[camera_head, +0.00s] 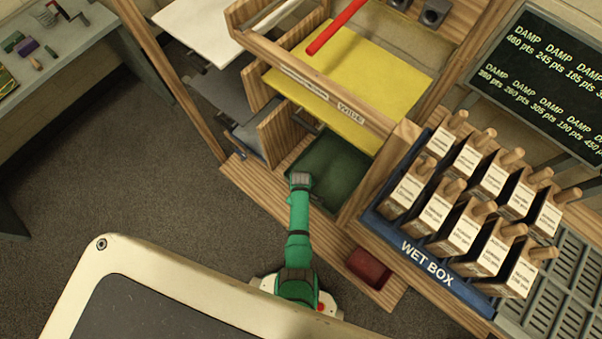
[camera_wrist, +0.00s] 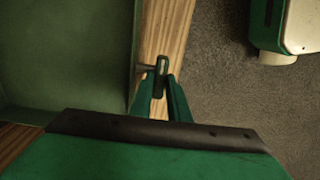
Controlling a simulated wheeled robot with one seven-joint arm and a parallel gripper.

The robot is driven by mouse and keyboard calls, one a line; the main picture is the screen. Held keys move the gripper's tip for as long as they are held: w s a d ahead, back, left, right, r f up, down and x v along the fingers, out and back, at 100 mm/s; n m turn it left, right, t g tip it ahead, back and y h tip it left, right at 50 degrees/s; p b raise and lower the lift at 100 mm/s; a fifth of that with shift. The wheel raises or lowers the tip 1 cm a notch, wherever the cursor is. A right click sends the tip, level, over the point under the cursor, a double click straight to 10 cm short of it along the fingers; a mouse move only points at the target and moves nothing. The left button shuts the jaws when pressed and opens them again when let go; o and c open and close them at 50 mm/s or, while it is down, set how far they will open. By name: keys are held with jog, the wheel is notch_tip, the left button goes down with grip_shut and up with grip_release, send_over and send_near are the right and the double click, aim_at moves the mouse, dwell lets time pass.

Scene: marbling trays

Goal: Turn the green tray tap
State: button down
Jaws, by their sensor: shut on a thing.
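The green tray (camera_head: 335,168) sits low in the wooden rack in the head view. It fills the left of the wrist view (camera_wrist: 60,60). Its tap (camera_wrist: 162,64), a small dark handle on a short metal stem, stands out from the tray's right wall over a wooden strip in the wrist view. My gripper (camera_wrist: 159,88) is shut on the tap handle, with its green fingers on either side. In the head view my green arm reaches to the tray's front edge; the fingers and the tap cannot be made out there.
A yellow tray (camera_head: 375,75) with a red rod (camera_head: 335,27) lies above the green tray. The blue wet box (camera_head: 425,262) with several labelled wooden-handled tools stands to the right. Carpet floor (camera_head: 150,180) is open at left.

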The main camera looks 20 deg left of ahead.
jog(key=c, duration=1.7)
grip_release()
notch_tip(320, 180, up, 11)
jog(key=shift+f, duration=0.1)
